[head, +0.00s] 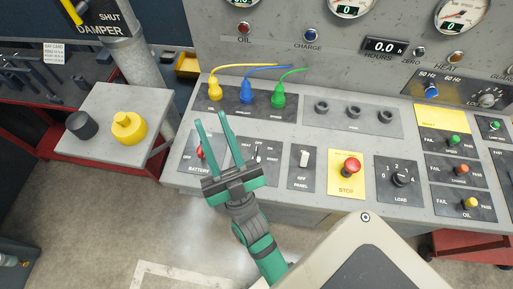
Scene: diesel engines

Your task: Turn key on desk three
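The grey control desk (400,209) fills the middle and right of the head view; no desk number is legible. A small key switch (257,154) sits on a dark plate marked HEAT, ON and START, between the battery plate and the panel switch. My green gripper (211,117) is above the desk's left part, to the left of the key. Its two fingers are apart, with nothing visible held between them. The fingers partly cover the battery plate and its red switch (200,153). Whether the gripper touches the desk I cannot tell.
Yellow, blue and green plugs (248,93) with cables stand behind the gripper. To the key's right are a white panel switch (304,158), a red stop button (350,167) and a load knob (400,178). A side table (110,103) with black and yellow weights stands left.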

